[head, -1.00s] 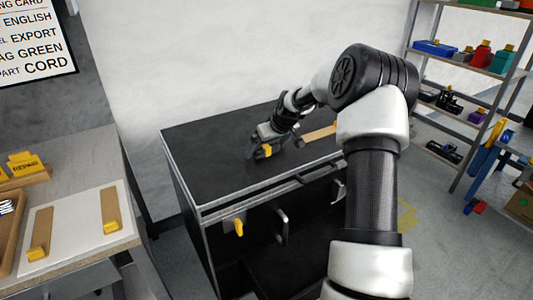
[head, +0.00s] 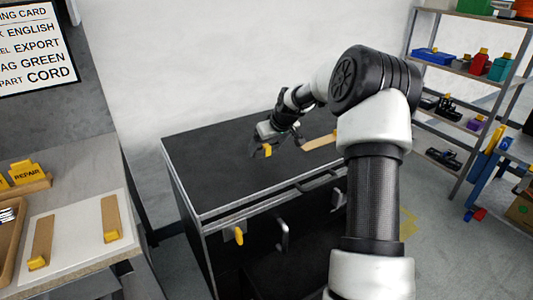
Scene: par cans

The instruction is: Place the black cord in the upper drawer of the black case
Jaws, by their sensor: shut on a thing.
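The black case (head: 215,170) is a cabinet with a flat black top and grey metal edges, in the middle of the head view. A bar handle (head: 320,181) runs along its upper front, and the upper drawer looks shut. My gripper (head: 270,149) is over the case top, towards the back. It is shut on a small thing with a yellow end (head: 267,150). The rest of that thing is dark or hidden by the fingers, so I cannot tell whether it is the black cord. A gap to the top is hard to judge.
A wooden strip (head: 320,142) lies on the case top, right of my gripper. A yellow tab (head: 239,236) and upright handles (head: 283,234) are on the case front. A bench (head: 88,165) stands left, and a loaded shelf (head: 470,73) stands right.

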